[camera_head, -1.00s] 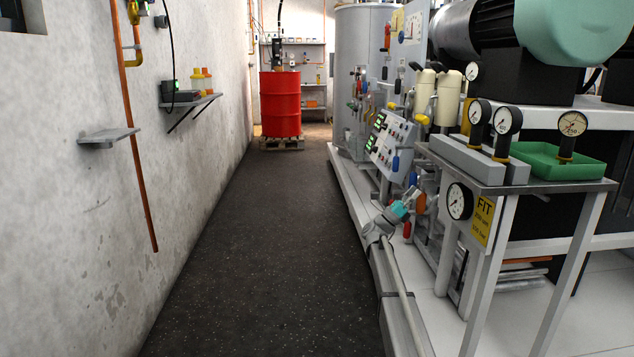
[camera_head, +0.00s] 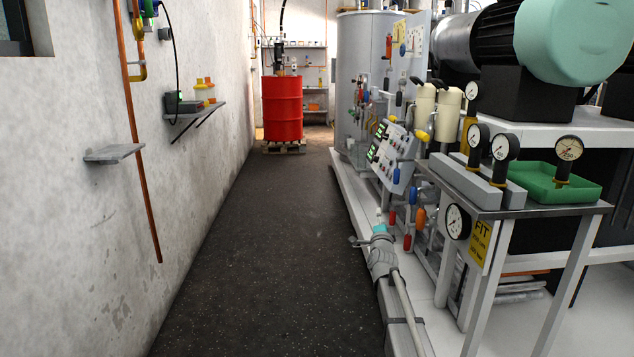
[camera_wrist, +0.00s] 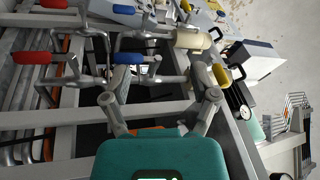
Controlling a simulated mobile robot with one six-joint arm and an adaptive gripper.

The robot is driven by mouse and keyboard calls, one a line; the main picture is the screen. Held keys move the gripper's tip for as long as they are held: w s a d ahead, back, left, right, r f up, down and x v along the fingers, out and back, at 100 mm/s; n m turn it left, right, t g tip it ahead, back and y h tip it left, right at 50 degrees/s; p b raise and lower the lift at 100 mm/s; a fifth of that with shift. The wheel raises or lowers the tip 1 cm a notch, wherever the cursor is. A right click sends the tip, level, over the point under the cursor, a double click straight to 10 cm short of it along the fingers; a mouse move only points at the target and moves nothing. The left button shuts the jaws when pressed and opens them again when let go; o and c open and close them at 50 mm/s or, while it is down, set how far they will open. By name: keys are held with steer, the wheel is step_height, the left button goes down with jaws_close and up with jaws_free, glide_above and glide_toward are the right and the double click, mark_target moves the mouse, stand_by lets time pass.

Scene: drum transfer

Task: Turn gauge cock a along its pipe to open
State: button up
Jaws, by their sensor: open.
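Several coloured lever handles sit on the pipework beside the gauge bench. In the head view these include a red handle (camera_head: 392,219), an orange-red handle (camera_head: 420,218) and a blue handle (camera_head: 412,197). In the wrist view a red handle (camera_wrist: 32,58), a blue handle (camera_wrist: 128,59) and a yellow handle (camera_wrist: 222,76) show on pipes. I cannot tell which one is gauge cock a. My gripper (camera_wrist: 160,80) is open, its fingers apart, with pipework beyond them; I see no handle held. In the head view its small teal body (camera_head: 379,228) shows left of the handles, fingers mostly unclear.
The bench (camera_head: 545,205) carries dial gauges and a green tray (camera_head: 540,172). A round gauge (camera_head: 457,222) and yellow FIT sign (camera_head: 480,243) hang at its front. A control panel (camera_head: 390,150) stands behind. The dark aisle floor (camera_head: 270,240) is clear up to the red drum (camera_head: 282,108).

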steer(key=s+a+f+n+g+y+p, duration=0.25)
steer(key=s+f+n+g, duration=0.3)
steer(key=s, duration=0.35)
steer(key=s+a+f+n+g+y+p, duration=0.2)
steer(key=s+a+f+n+g, duration=0.1)
steer(key=s+f+n+g, duration=0.4)
steer(key=s+d+f+n+g+h+p, duration=0.15)
steer(key=s+g, duration=0.25)
steer(key=s, duration=0.9)
steer(key=s+n+g+p, duration=0.2)
steer(key=s+g, duration=0.2)
steer(key=s, duration=0.9)
step_height(320, 180, up, 38)
steer(key=p, duration=3.8)
steer(key=shift+s+d, duration=0.15)
steer(key=shift+d, duration=0.1)
steer(key=shift+d+f, duration=0.1)
steer(key=shift+d, duration=0.05)
